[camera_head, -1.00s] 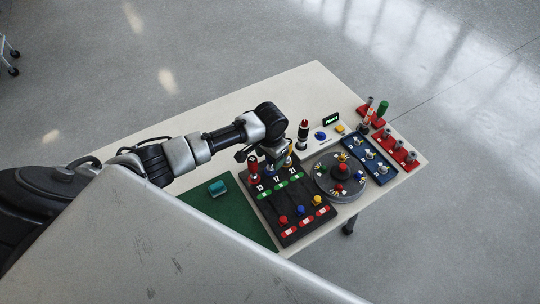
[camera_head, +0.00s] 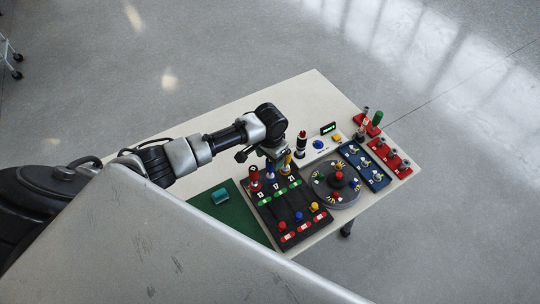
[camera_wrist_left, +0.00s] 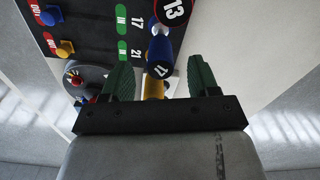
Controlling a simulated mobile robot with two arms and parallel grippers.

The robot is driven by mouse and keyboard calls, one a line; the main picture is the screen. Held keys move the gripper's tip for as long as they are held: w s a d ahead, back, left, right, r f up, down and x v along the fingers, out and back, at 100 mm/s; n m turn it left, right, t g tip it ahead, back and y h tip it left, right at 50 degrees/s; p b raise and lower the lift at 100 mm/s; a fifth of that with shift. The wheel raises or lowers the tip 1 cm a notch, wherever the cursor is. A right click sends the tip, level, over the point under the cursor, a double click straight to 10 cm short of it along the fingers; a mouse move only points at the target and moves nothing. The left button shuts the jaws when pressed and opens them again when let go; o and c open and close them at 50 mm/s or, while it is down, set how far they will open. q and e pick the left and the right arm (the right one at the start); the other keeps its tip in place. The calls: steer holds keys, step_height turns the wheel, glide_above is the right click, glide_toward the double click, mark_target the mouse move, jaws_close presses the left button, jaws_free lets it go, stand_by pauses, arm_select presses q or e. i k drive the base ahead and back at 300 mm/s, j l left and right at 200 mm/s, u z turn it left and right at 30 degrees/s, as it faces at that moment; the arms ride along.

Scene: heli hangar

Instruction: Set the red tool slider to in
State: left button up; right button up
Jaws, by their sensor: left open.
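The tool board (camera_head: 268,215) is black, with three slider tracks, green IN labels at the far end and red OUT labels at the near end. The red slider knob (camera_head: 283,226) sits by its OUT label; the blue (camera_head: 299,215) and yellow (camera_head: 314,206) knobs are also at the OUT end. The red tool (camera_head: 254,180) stands at the board's far end. My left gripper (camera_wrist_left: 160,78) is open above the blue (camera_wrist_left: 160,50) and yellow tools, away from the red knob; its fingertips are hard to see from the head. My right gripper is not in view.
A round grey dial (camera_head: 336,184), a blue switch panel (camera_head: 363,165) and a red rack (camera_head: 390,158) lie right of the board. A green mat (camera_head: 236,219) with a teal block (camera_head: 220,196) lies left.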

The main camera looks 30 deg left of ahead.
mark_target(282, 226)
steer(key=k+l, duration=0.5)
steer(key=k, duration=0.15)
steer(key=k+l, duration=0.5)
steer(key=k, duration=0.2)
